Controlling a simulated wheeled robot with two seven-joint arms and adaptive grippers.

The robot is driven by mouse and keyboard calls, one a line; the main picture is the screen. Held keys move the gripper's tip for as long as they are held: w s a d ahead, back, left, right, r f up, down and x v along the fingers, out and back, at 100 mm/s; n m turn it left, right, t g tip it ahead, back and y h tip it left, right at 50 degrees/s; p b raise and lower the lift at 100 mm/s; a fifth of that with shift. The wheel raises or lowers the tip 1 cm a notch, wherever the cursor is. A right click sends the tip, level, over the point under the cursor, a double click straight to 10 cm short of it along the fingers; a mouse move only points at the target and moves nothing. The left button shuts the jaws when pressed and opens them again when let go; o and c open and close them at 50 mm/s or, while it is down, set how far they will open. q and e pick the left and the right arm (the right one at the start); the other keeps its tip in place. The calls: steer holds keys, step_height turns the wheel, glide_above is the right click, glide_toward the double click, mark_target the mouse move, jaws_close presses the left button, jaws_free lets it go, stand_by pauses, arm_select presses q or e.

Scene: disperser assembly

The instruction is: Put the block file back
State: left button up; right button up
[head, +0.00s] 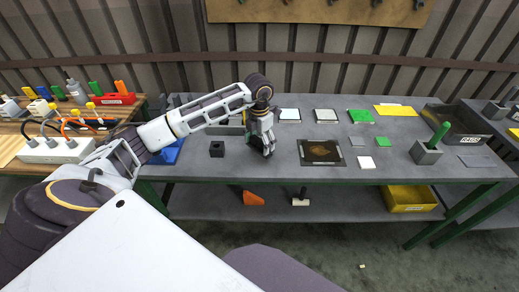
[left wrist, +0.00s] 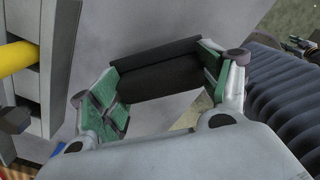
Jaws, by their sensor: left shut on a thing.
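My left gripper (head: 262,147) is over the grey table, left of the dark mat. In the left wrist view its green-padded fingers (left wrist: 158,74) are shut on a dark block, which looks like the block file (left wrist: 155,66). The block spans the gap between the fingers. In the head view the fingers mostly hide it, and I cannot tell whether it touches the table. A small black holder with an opening on top (head: 217,149) stands just left of the gripper. My right gripper is not in view.
A dark mat with a brownish picture (head: 321,152) lies right of the gripper. Several flat white and green pieces lie farther right. A grey block with a green handle (head: 427,152) and a black bin (head: 456,128) stand at the right. A blue part (head: 168,153) is at the left edge.

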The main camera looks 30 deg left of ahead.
mark_target(260, 149)
arm_select(q)
steer(key=shift+f, duration=0.6)
step_height(260, 149, down, 2)
steer(key=shift+f, duration=0.4)
steer(key=o, duration=1)
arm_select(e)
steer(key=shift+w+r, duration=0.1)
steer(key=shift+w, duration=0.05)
